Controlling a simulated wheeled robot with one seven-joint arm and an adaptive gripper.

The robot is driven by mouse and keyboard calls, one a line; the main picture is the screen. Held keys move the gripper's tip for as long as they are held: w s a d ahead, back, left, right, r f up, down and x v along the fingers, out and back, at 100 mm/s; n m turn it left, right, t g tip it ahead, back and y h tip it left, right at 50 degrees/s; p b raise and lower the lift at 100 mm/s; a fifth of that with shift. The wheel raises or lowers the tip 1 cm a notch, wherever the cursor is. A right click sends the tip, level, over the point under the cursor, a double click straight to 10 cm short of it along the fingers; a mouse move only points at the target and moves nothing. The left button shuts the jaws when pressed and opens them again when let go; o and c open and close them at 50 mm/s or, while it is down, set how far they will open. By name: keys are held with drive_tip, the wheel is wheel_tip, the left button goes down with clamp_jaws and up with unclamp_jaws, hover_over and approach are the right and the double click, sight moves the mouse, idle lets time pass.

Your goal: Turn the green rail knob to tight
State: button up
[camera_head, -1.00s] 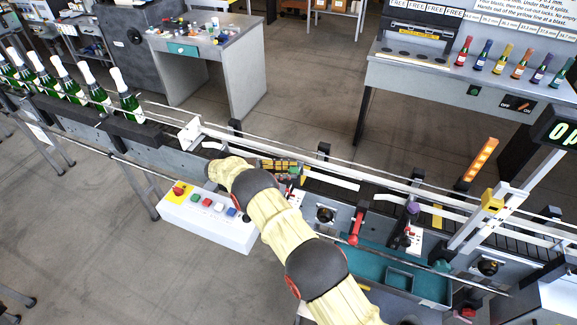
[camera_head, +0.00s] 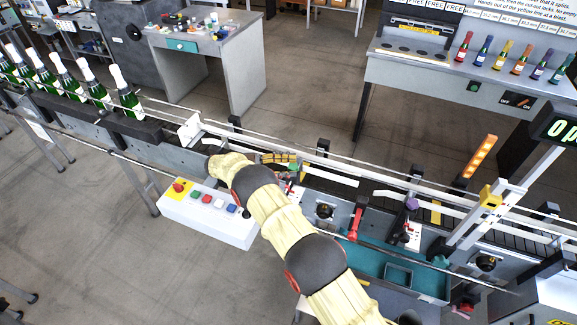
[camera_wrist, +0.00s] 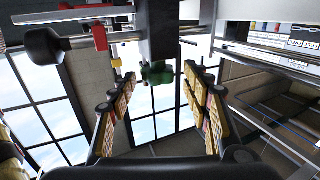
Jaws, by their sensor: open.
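The green rail knob (camera_wrist: 158,72) shows in the wrist view as a dark green lobed knob below a dark vertical post. It lies ahead of my gripper (camera_wrist: 160,92), in the gap between the two fingertips. My fingers with yellowish pads stand open on either side, with no clear contact visible. In the head view my gripper (camera_head: 284,158) is at the conveyor rail, and a small patch of green (camera_head: 293,167) shows beside the fingers. The knob's setting cannot be read.
White guide rails (camera_head: 350,167) run along the conveyor around my gripper. A white button box (camera_head: 208,214) stands in front, left of my arm. A red-handled lever (camera_head: 356,222) and a teal tray (camera_head: 430,284) are to the right. Foil-topped bottles (camera_head: 128,95) stand at far left.

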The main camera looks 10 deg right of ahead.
drive_tip(key=shift+s+f+n+t+b, duration=0.1)
drive_tip(key=shift+f+n+t+b, duration=0.3)
drive_tip(key=shift+b, duration=1.5)
drive_tip(key=n+t+b, duration=0.1)
drive_tip(key=t+b, duration=0.1)
drive_tip(key=b, duration=0.5)
drive_tip(key=shift+s+r+h, duration=0.1)
drive_tip(key=shift+h, duration=0.2)
drive_tip(key=n+t+b, duration=0.1)
drive_tip(key=t+b, duration=0.1)
drive_tip(key=b, duration=0.2)
drive_tip(key=shift+s+r+n+t, duration=0.1)
drive_tip(key=shift+s+n+t, duration=0.05)
drive_tip(key=shift+n+t, duration=0.25)
drive_tip(key=shift+t+b, duration=0.3)
drive_tip(key=shift+b, duration=0.25)
